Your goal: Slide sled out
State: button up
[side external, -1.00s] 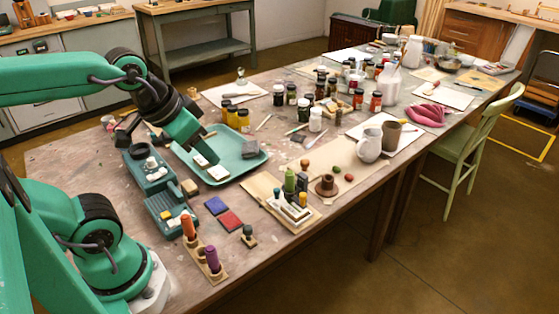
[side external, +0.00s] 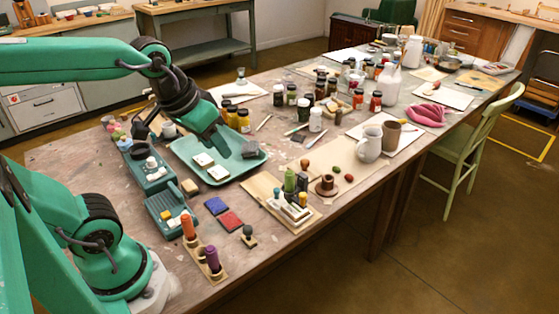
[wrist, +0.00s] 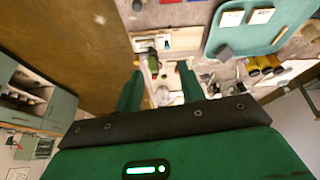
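I cannot tell for certain which piece is the sled.
The tray holds pale blocks (side external: 204,159) and a dark block (side external: 250,150). Yellow-brown jars (side external: 243,121) stand behind it. Blue and red pads (side external: 230,220), a rack with orange and purple handles (side external: 212,258) and a board with bottles (side external: 262,190) occupy the front. The front right edge is open.

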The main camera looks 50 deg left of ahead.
jog(key=w+f+n+g, duration=0.35)
jog(key=w+n, duration=0.25)
jog(key=w, duration=0.4)
jog(key=n+g, duration=0.2)
jog(key=n, duration=0.3)
send_near(277, 189)
jog(key=shift+d+f, duration=0.25)
jog(key=shift+f, duration=0.15)
jog(key=shift+s+a+f, duration=0.1)
jog(key=shift+s+f, duration=0.05)
jog(key=shift+f, duration=1.7)
jog(key=shift+s+a+f, duration=0.1)
jog(key=shift+f, duration=1.8)
grip_shut()
